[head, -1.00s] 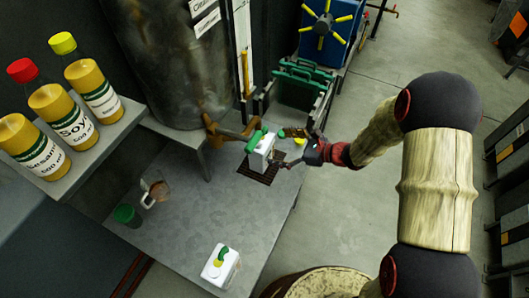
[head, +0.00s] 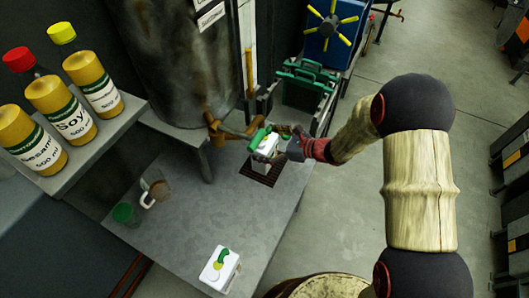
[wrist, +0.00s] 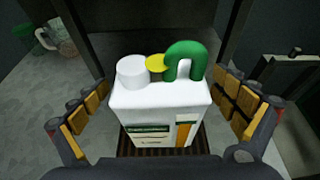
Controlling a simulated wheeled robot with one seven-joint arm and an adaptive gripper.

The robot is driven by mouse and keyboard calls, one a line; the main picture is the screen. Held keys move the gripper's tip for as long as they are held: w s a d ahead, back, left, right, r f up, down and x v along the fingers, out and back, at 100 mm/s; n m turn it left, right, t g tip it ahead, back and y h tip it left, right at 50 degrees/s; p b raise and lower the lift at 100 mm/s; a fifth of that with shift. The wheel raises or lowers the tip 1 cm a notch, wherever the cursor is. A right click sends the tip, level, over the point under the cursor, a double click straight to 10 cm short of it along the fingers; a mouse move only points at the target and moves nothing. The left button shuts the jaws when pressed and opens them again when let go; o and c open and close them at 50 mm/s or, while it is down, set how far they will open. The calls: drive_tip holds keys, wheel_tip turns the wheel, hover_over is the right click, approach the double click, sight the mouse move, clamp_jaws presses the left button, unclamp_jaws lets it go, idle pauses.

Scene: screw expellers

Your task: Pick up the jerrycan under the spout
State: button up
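The white jerrycan (head: 267,146) has a green handle and a yellow cap. It is at the brass spout (head: 235,130), a little above the dark grate (head: 262,174), and looks slightly tilted in the head view. In the wrist view the jerrycan (wrist: 158,105) fills the middle, with its label facing me. The can's underside is hidden.
A second white jerrycan (head: 220,267) stands at the table's front edge. A clear jug (head: 155,190) and a green cup (head: 124,214) are on the left of the grey table (head: 200,225). Bottles line a shelf at left. A green crate (head: 305,87) stands behind the grate.

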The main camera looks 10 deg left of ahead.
drive_tip(key=c, duration=1.9)
drive_tip(key=shift+c, duration=0.4)
drive_tip(key=shift+r, duration=0.1)
